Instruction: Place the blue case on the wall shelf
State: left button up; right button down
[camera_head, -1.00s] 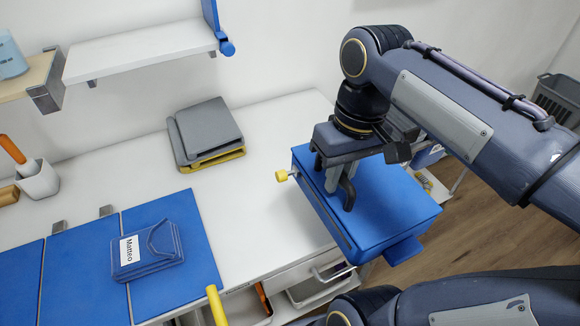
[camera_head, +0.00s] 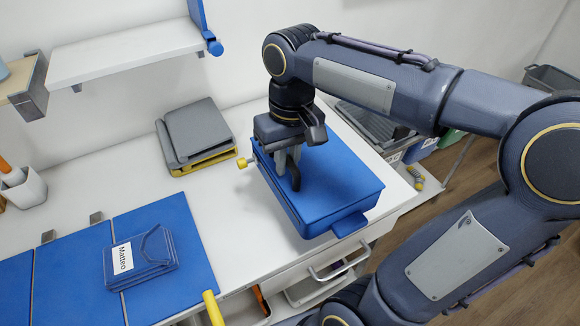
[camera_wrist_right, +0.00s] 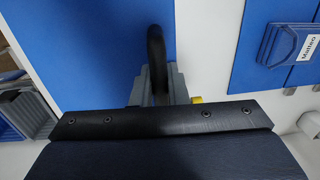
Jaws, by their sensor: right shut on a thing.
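The blue case (camera_head: 335,195) is a large flat box with a yellow knob at its left and a blue tab at its front. My right gripper (camera_head: 290,172) is over its top, shut on its dark handle; the wrist view shows the handle (camera_wrist_right: 156,50) between the fingers (camera_wrist_right: 158,85). The case is over the right part of the white counter; I cannot tell whether it touches it. The white wall shelf (camera_head: 125,55) is at the upper left, its top empty where visible. My left gripper is not in view.
A grey and yellow folded item (camera_head: 197,135) lies on the counter below the shelf's right end. A blue pouch labelled Matteo (camera_head: 141,257) lies on blue mats (camera_head: 190,235). A blue upright part (camera_head: 204,28) stands at the shelf's right end. Open drawers (camera_head: 335,265) are at the front.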

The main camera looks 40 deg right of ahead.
jog(key=w+d+f, duration=0.1)
jog(key=f, duration=0.1)
jog(key=w+d+f, duration=0.1)
jog(key=w+f, duration=0.1)
jog(key=w+d+f, duration=0.2)
jog(key=shift+w, duration=0.1)
jog(key=shift+w+d+f+p, duration=0.1)
jog(key=shift+w+f+p, duration=0.05)
jog(key=shift+f, duration=0.85)
jog(key=shift+w+f+p, duration=0.1)
jog(key=shift+f+p, duration=0.05)
jog(key=shift+f, duration=0.8)
jog(key=c, duration=1.4)
grip_release()
jog(key=shift+c, duration=0.2)
